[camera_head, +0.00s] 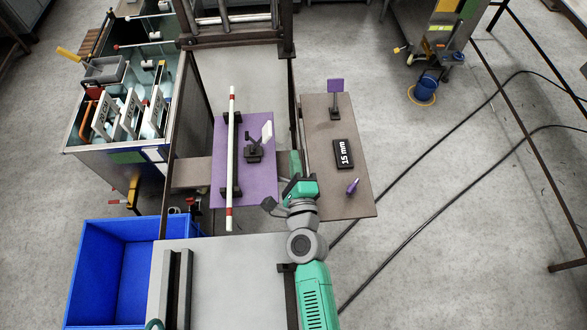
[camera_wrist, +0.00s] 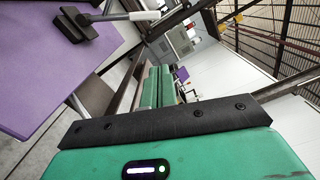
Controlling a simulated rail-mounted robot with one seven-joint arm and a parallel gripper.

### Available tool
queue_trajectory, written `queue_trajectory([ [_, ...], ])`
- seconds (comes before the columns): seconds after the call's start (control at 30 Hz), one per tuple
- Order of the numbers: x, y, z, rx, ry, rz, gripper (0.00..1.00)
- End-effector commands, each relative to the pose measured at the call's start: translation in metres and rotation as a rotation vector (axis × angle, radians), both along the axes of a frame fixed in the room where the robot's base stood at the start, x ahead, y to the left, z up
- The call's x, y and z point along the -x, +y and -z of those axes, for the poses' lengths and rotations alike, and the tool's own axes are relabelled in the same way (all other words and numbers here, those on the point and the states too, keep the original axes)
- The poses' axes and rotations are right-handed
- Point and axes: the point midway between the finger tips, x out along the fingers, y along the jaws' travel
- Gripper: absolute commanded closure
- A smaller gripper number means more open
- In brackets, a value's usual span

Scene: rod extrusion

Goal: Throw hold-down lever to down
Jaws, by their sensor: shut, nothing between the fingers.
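The hold-down lever (camera_head: 266,133) has a black base and a pale handle end. It stands on the purple mat (camera_head: 262,190), with its handle angled up and to the right of the base. In the wrist view the lever (camera_wrist: 100,18) shows at the top left, its pale end pointing right. My gripper (camera_head: 295,162) is to the right of the lever and apart from it, at the mat's right edge. Its green fingers (camera_wrist: 158,88) are together and empty in the wrist view.
A white rod with red bands (camera_head: 231,150) lies on black supports left of the lever. A brown board (camera_head: 350,195) at right holds a purple flag (camera_head: 335,86), a "15 mm" block (camera_head: 344,154) and a small purple item (camera_head: 352,186). A blue bin (camera_head: 90,270) stands lower left.

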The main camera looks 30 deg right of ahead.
Motion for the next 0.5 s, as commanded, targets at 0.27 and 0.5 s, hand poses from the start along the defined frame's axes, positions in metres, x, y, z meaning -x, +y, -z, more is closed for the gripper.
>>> queue_trajectory([
  [0.27, -0.052, -0.009, -0.008, 0.001, 0.000, -0.003, 1.00],
  [0.5, -0.066, 0.014, -0.015, 0.001, 0.000, -0.002, 1.00],
])
